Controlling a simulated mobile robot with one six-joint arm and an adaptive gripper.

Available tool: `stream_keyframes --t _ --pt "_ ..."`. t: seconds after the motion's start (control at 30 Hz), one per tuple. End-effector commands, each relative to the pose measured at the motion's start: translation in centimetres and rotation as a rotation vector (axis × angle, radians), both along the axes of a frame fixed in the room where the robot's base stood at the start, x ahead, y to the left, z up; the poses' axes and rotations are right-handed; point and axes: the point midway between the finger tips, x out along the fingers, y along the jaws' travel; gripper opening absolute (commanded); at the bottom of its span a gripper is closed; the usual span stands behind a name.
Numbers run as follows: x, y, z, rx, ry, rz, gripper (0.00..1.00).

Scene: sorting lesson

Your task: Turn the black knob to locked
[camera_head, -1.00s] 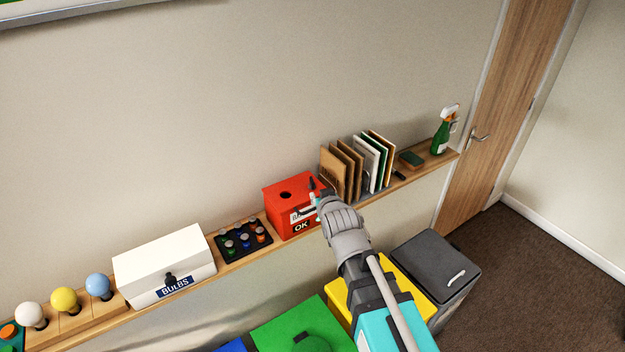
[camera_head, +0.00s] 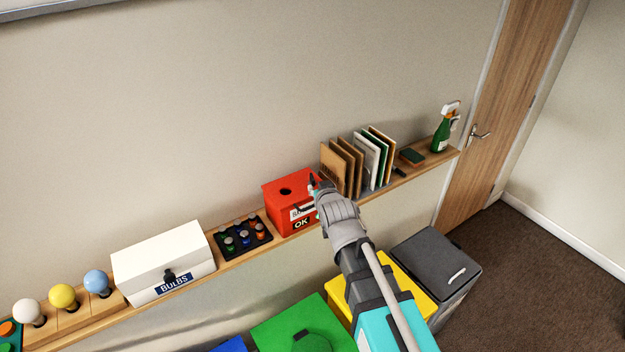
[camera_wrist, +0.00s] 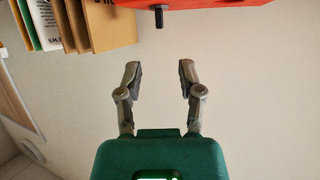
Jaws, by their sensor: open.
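The red box (camera_head: 283,207) with an "OK" label stands on the wall shelf. In the wrist view the edge of the red box (camera_wrist: 210,3) crosses the top, and a small black knob (camera_wrist: 159,17) sticks out from it. My gripper (camera_wrist: 160,69) is open and empty, its two fingers apart. The knob lies beyond the fingertips, roughly in line with the gap between them, not touched. In the head view my gripper (camera_head: 319,190) is at the right front of the red box and hides part of that face; I cannot make out the knob there.
Upright folders (camera_head: 358,160) stand close right of the red box. Left of it are a black tray of small coloured pieces (camera_head: 243,237) and a white BULBS box (camera_head: 163,260) with a black latch. Bins, including a yellow one (camera_head: 421,291), stand below the shelf.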

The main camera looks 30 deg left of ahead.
Motion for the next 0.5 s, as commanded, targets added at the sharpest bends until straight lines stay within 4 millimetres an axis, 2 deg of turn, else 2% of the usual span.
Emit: stream_keyframes --t 0.5 --pt "5.7 5.0 -3.3 0.0 0.0 -0.001 0.49"
